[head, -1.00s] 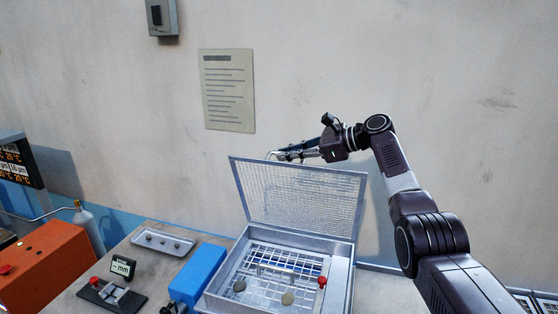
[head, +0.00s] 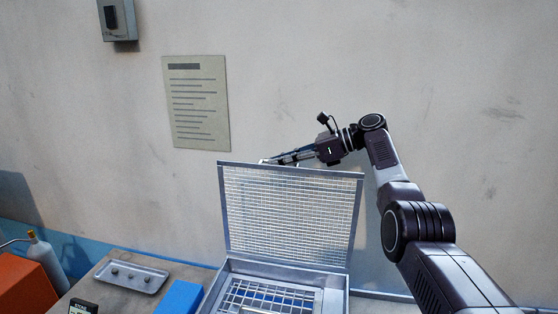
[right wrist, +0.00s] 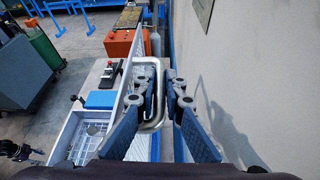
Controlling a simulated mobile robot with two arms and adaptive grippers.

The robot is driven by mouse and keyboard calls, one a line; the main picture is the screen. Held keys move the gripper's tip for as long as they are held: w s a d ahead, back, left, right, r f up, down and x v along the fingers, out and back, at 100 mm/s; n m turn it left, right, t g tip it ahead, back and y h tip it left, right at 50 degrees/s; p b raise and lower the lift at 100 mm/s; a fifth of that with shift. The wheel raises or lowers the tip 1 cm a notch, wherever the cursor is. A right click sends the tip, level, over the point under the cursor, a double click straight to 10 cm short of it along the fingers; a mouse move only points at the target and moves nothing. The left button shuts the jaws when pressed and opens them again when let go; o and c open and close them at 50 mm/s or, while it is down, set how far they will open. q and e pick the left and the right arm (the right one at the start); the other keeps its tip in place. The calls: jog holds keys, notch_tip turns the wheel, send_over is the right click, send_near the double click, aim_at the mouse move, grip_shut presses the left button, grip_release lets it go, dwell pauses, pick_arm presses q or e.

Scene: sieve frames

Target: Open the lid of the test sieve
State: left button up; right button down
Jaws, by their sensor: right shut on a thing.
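The test sieve is a metal box (head: 222,296) at the bottom of the head view, cut off by the frame's lower edge. Its mesh lid (head: 290,212) stands up from the rear edge, roughly upright. In the right wrist view the lid (right wrist: 122,98) shows nearly edge-on. My right gripper (head: 272,160) is at the lid's top edge, reaching over from the right. The right wrist view shows its blue-padded fingers (right wrist: 163,88) shut on the bent metal lid handle (right wrist: 152,123).
The wall stands close behind the lid and runs beside my right gripper. Left of the sieve are a blue block (head: 180,297), a metal tray (head: 132,276) with small pieces, an orange box (head: 25,290) and a grey bottle (head: 42,252).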

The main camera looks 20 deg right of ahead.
jog(key=shift+s+f, duration=0.1)
jog(key=shift+f, duration=0.2)
jog(key=c, duration=2)
grip_release()
jog(key=v, duration=1.2)
jog(key=shift+r, duration=0.2)
jog(key=shift+a, duration=0.1)
